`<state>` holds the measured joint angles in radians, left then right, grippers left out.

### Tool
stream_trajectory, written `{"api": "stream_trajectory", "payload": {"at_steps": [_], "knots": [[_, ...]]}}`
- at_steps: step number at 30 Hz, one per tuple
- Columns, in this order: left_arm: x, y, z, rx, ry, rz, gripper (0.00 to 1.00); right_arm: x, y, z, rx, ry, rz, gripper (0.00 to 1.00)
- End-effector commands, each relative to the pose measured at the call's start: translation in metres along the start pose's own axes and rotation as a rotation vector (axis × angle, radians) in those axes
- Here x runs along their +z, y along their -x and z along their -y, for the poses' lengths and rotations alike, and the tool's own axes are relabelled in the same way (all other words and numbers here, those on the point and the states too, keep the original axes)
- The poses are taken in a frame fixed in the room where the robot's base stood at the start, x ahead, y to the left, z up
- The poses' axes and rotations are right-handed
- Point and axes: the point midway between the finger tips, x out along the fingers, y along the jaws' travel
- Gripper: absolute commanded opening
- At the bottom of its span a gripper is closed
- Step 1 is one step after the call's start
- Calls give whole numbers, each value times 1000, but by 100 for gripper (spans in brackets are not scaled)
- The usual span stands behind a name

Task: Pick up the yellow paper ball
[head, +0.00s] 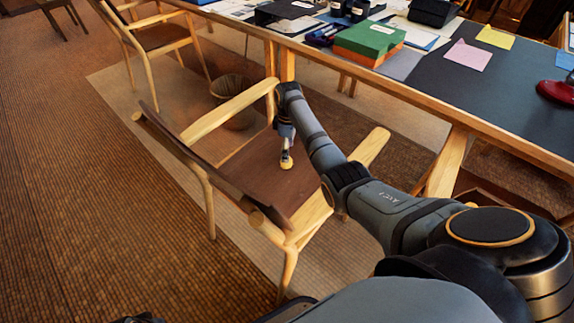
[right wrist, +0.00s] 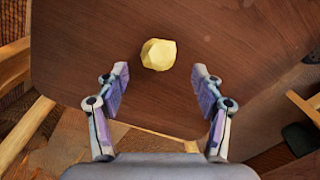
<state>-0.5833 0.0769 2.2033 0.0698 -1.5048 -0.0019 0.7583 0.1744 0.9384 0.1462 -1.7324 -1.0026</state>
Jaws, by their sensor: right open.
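The yellow paper ball (right wrist: 158,54) lies on the dark brown seat of a wooden chair (head: 268,183). In the head view the ball (head: 286,163) shows just below the tip of my right gripper (head: 286,150), which points down over the seat. In the right wrist view my right gripper (right wrist: 160,90) is open and empty. Its two fingers stand to the left and right, and the ball lies between their lines, a little beyond the fingertips. I see no contact between them. My left gripper is not in view.
The chair's armrests (head: 228,110) flank the seat. A drafting table (head: 450,98) along the right holds a green box (head: 369,38), papers and a red object (head: 557,91). A wastebasket (head: 233,97) stands behind the chair. Open floor (head: 80,180) lies to the left.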

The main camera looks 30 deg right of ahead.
Motion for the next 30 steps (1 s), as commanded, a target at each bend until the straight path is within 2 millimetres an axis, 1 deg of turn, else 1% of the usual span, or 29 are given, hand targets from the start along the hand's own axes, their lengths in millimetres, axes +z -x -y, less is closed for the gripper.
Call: {"api": "stream_trajectory", "payload": {"at_steps": [1,3,6,8,12,15,18,23,24,26,30], "knots": [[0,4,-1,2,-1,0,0,0,-6,0,0,0,0,68],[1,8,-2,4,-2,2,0,0,-8,0,1,0,-1,68],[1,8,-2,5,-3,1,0,0,-9,0,1,0,0,68],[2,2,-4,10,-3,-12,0,0,-17,0,-1,0,0,68],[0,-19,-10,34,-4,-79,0,-1,-45,-2,-1,0,1,68],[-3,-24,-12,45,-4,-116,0,0,-56,-2,0,1,0,68],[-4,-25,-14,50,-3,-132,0,0,-60,-2,1,1,0,68],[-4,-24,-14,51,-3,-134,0,0,-59,-2,1,0,0,68],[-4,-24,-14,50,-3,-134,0,0,-59,-2,1,0,0,66],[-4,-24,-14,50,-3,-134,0,0,-59,-2,1,0,0,58],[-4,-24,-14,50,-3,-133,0,0,-59,-2,1,0,0,39]]}}
